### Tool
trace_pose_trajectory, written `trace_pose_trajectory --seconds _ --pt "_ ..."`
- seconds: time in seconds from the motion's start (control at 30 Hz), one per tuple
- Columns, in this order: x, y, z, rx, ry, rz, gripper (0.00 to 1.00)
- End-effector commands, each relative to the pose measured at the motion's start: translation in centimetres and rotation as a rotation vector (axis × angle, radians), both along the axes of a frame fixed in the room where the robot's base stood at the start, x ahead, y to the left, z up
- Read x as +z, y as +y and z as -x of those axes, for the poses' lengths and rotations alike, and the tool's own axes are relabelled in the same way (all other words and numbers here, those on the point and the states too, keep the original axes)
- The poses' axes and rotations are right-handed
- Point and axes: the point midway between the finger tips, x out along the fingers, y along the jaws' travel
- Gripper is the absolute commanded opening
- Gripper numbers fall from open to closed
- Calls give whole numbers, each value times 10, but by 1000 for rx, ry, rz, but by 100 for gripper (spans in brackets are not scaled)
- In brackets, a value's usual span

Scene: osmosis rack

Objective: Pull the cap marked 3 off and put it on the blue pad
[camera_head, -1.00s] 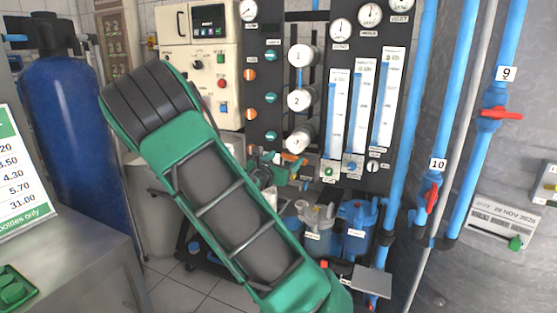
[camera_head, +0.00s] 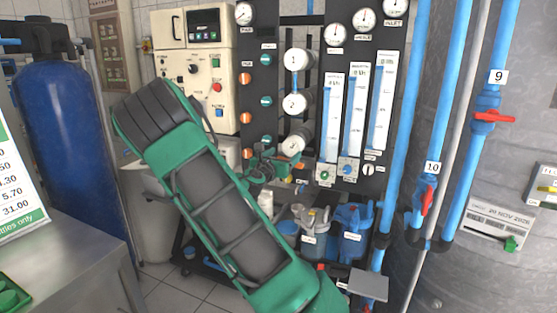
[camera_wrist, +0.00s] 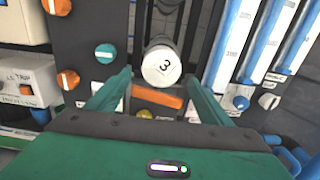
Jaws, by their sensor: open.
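The cap marked 3 (camera_head: 295,145) is a white round cap, lowest in a column of caps on the dark rack panel. In the wrist view the cap marked 3 (camera_wrist: 162,66) faces me, with its number tilted. My gripper (camera_wrist: 158,78) is open, with one green finger on each side below the cap. The cap appears just beyond the fingertips, and I cannot tell whether they touch it. In the head view my gripper (camera_head: 270,160) is at the lower left of the cap, partly hidden by my arm. I cannot make out a blue pad for certain.
Caps marked 1 (camera_head: 296,60) and 2 (camera_head: 297,103) sit above. Flow meters (camera_head: 354,110) stand to the right, and coloured knobs (camera_wrist: 105,54) to the left. An orange bar (camera_wrist: 157,97) lies below cap 3. A steel table (camera_head: 75,265) is at the lower left.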

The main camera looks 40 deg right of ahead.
Motion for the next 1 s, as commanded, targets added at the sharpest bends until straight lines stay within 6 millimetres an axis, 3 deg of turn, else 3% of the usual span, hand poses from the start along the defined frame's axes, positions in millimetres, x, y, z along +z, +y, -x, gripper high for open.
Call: trace_pose_trajectory --seconds 1.0 --pt "0 -78 -32 -1 0 0 73"
